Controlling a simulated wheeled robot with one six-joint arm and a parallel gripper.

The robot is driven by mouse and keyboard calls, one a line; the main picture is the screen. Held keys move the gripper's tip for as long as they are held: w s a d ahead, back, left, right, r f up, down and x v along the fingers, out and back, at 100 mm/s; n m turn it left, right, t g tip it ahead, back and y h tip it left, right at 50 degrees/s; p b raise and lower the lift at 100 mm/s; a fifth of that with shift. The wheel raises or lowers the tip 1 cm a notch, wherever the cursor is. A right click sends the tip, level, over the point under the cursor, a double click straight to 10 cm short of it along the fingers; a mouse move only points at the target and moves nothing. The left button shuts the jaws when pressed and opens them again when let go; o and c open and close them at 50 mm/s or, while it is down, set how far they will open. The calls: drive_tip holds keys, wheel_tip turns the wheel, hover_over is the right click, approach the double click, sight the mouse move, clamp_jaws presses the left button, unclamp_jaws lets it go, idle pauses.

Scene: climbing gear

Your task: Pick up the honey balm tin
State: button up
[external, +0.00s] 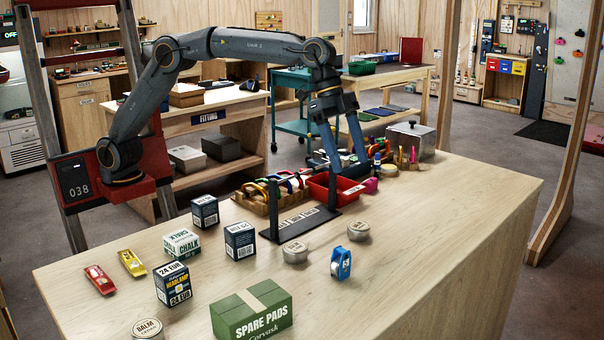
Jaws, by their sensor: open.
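Three round, pale-lidded tins stand on the wooden table. One tin (148,329) is at the near left edge of the picture, partly cut off, and its lid reads "BALM". A second tin (295,252) stands in front of the black stand. My gripper (350,166) points down over the back of the table, by the red bin, far behind the near-left tin. Its two fingers are apart, with nothing seen held between them.
A black stand (305,217), red bin (345,190) and wooden tray of carabiners (256,207) fill the middle back. A green box (251,312), headlamp box (173,284), chalk box (181,245) and blue dispenser (341,263) stand nearer. The table's right side is clear.

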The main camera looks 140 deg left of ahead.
approach(358, 225)
drive_tip(key=f, duration=0.1)
drive_tip(key=shift+w+a+f, duration=0.1)
drive_tip(key=shift+a+f, duration=0.05)
drive_tip(key=shift+f, duration=0.45)
drive_tip(key=shift+w+a+f, duration=0.1)
drive_tip(key=shift+w+f, duration=0.05)
drive_tip(key=shift+f, duration=0.45)
drive_tip(key=w+f, duration=0.1)
drive_tip(key=w+f+p, duration=0.1)
drive_tip(key=f, duration=0.1)
drive_tip(key=shift+w+d+f, duration=0.1)
drive_tip(key=shift+w+d, duration=0.1)
drive_tip(key=shift+w, duration=0.05)
drive_tip(key=shift+w+f+p, duration=0.25)
drive_tip(key=shift+f+p, duration=0.05)
drive_tip(key=shift+f, duration=0.25)
drive_tip(key=c, duration=1.1)
